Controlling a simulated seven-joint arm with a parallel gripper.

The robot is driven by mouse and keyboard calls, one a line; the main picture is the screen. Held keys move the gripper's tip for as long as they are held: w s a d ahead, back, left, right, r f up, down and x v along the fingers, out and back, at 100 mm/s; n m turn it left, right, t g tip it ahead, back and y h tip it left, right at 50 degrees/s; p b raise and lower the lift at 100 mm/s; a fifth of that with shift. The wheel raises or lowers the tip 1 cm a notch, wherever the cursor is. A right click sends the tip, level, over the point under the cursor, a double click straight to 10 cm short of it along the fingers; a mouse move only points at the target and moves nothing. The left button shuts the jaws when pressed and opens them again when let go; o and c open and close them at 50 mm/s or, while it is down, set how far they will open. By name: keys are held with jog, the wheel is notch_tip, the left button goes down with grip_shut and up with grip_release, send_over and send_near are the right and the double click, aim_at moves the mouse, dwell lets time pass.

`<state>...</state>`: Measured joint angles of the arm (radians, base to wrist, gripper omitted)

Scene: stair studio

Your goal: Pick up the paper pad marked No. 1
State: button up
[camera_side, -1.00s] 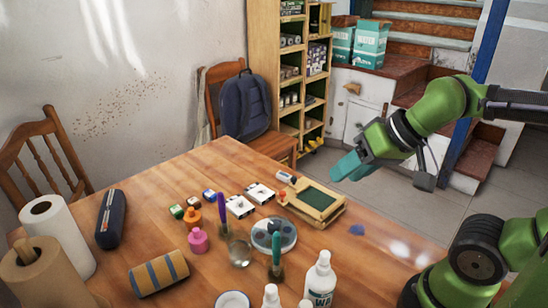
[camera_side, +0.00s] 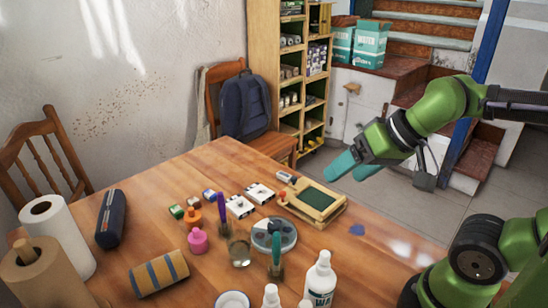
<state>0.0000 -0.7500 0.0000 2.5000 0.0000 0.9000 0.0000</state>
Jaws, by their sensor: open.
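Two small white pads with dark markings lie flat near the middle of the table, close together. One white pad (camera_side: 239,207) is nearer the camera; the other white pad (camera_side: 260,193) is a little further back and right. Their markings are too small to read, so I cannot tell which is No. 1. My gripper (camera_side: 345,171) has teal fingers, spread apart and empty. It hangs in the air beyond the table's right edge, to the right of both pads and apart from them.
A wooden tray with a green panel (camera_side: 318,199) lies between the pads and my gripper. A round grey palette (camera_side: 274,236), a purple-handled tool (camera_side: 222,212) and small paint jars stand close to the pads. Bottles (camera_side: 320,280) crowd the front. The table's right side is mostly clear.

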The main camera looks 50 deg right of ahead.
jog(key=n+g+h, duration=0.2)
jog(key=n+g, duration=0.2)
jog(key=g, duration=0.2)
send_over(259, 191)
jog(key=s, duration=0.1)
jog(key=f, duration=1.7)
jog(key=shift+s+a+f, duration=0.15)
jog(key=shift+s+f, duration=0.05)
jog(key=shift+f, duration=0.2)
jog(key=shift+t, duration=0.3)
jog(key=shift+w+f, duration=0.25)
jog(key=shift+f, duration=1.35)
jog(key=shift+w+f, duration=0.2)
jog(key=shift+f, duration=1.35)
jog(key=c, duration=0.8)
